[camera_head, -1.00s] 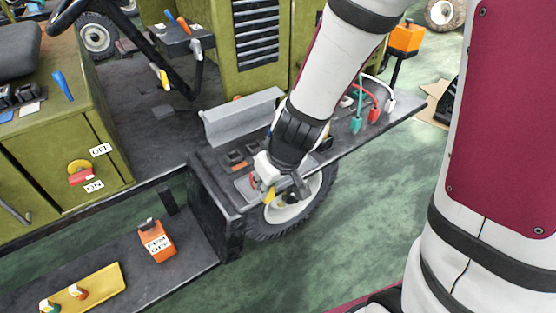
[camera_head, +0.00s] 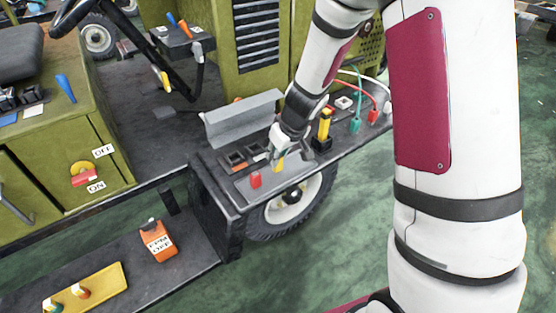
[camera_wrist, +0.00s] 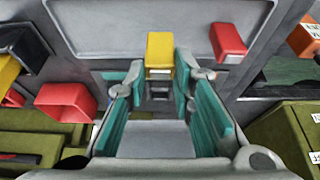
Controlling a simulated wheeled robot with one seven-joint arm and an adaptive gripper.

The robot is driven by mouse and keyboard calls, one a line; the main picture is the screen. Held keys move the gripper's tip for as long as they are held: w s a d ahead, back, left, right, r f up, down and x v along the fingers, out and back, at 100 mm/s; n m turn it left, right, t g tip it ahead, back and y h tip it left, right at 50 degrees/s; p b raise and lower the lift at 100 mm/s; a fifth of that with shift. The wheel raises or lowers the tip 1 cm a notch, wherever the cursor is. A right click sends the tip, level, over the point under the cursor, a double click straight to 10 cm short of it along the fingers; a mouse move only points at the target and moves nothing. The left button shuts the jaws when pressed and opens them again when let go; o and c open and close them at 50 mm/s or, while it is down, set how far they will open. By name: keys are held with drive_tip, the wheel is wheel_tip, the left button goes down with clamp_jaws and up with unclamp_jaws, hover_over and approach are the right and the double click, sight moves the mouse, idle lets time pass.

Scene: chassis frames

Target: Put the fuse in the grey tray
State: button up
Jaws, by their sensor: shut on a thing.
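My gripper (camera_head: 279,157) is shut on a yellow block-shaped fuse (camera_head: 279,166). In the wrist view the fuse (camera_wrist: 160,48) sits between the teal-padded fingers (camera_wrist: 160,75). The grey tray (camera_head: 268,187) is on the dark shelf above the wheel. The fuse is over the tray's area; I cannot tell whether it touches the floor of the tray. A red block (camera_head: 255,180) stands in the tray and shows to the right in the wrist view (camera_wrist: 228,42).
Dark sockets (camera_head: 236,157) lie left of my gripper, beside a raised light grey panel (camera_head: 243,118). A yellow-and-black upright piece (camera_head: 325,125) stands to the right, with red and teal cable clamps (camera_head: 356,124) beyond. An orange box (camera_head: 158,240) is on the lower shelf.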

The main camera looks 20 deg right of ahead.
drive_tip(key=shift+f+b, duration=0.7)
drive_tip(key=shift+f, duration=0.3)
drive_tip(key=shift+f, duration=0.15)
drive_tip(key=o, duration=0.9)
drive_tip(key=shift+o, duration=0.2)
drive_tip(key=shift+r, duration=0.2)
drive_tip(key=shift+s+r, duration=0.1)
drive_tip(key=shift+r, duration=0.25)
drive_tip(key=s+a+r+y+p, duration=0.1)
drive_tip(key=s+r+p, duration=0.1)
drive_tip(key=s+r, duration=0.75)
drive_tip(key=s+a+r+p, duration=0.15)
drive_tip(key=s+r, duration=0.45)
drive_tip(key=r, duration=0.6)
drive_tip(key=s+d+r+m+h, duration=0.1)
drive_tip(key=s+r, duration=0.1)
drive_tip(key=s, duration=0.5)
drive_tip(key=s+d+r+m+h, duration=0.1)
drive_tip(key=s+d+r+m, duration=0.1)
drive_tip(key=s, duration=0.6)
drive_tip(key=shift+s+d+r+m, duration=0.2)
drive_tip(key=shift+s+r+m, duration=0.1)
